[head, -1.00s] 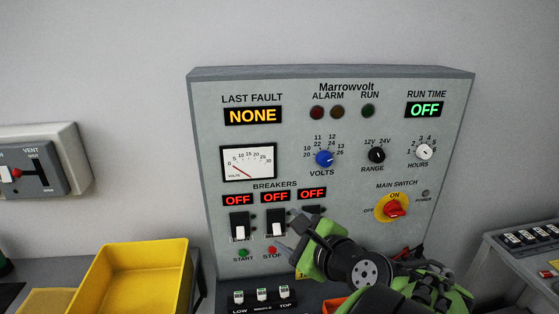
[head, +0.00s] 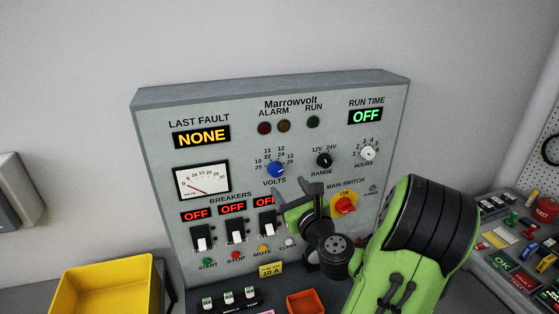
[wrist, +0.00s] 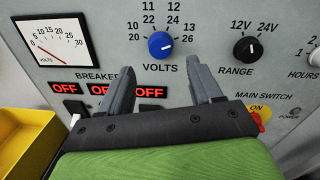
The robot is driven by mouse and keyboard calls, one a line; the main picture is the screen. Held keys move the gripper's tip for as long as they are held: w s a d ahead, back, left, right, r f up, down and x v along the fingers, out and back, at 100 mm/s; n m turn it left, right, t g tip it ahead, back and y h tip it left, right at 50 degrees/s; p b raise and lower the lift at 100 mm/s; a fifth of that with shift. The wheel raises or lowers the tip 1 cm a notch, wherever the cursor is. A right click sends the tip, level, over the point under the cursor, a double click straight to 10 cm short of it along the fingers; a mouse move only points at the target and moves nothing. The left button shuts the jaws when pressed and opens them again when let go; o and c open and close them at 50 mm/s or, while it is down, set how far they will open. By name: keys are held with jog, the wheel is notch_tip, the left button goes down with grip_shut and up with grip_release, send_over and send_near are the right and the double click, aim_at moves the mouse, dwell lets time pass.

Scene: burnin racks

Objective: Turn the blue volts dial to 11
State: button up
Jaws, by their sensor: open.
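The blue volts dial (head: 276,170) is a round knob on the grey Marrowvolt panel (head: 225,105). It also shows in the wrist view (wrist: 162,45), with the marks 10/20, 11/22, 12/24 and 13/26 around it. A small white mark is on its face, but I cannot read its exact setting. My gripper (head: 299,190) is open and empty just below and right of the dial in the head view. In the wrist view my gripper (wrist: 160,72) has its two fingertips below the dial, one to each side, apart from it.
The black range dial (head: 324,160) and white hours dial (head: 367,153) are to the right. The red main switch (head: 346,205) is close to my gripper's right. Breaker switches (head: 235,231) stand below left. A yellow bin (head: 102,285) and an orange tray (head: 306,303) are lower down.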

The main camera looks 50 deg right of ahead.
aim_at(277, 172)
jog(key=p+x, duration=0.1)
jog(key=x, duration=0.2)
jog(key=p+x, duration=0.2)
jog(key=x, duration=0.1)
jog(key=shift+w+d+r+p, duration=0.1)
jog(key=shift+w+r+p, duration=0.1)
jog(key=shift+r+p, duration=0.1)
jog(key=shift+w+d+f, duration=0.2)
jog(key=shift+w+d, duration=0.05)
jog(key=shift+w, duration=0.25)
jog(key=shift+s+f, duration=0.1)
jog(key=shift+c, duration=0.7)
jog(key=c, duration=0.9)
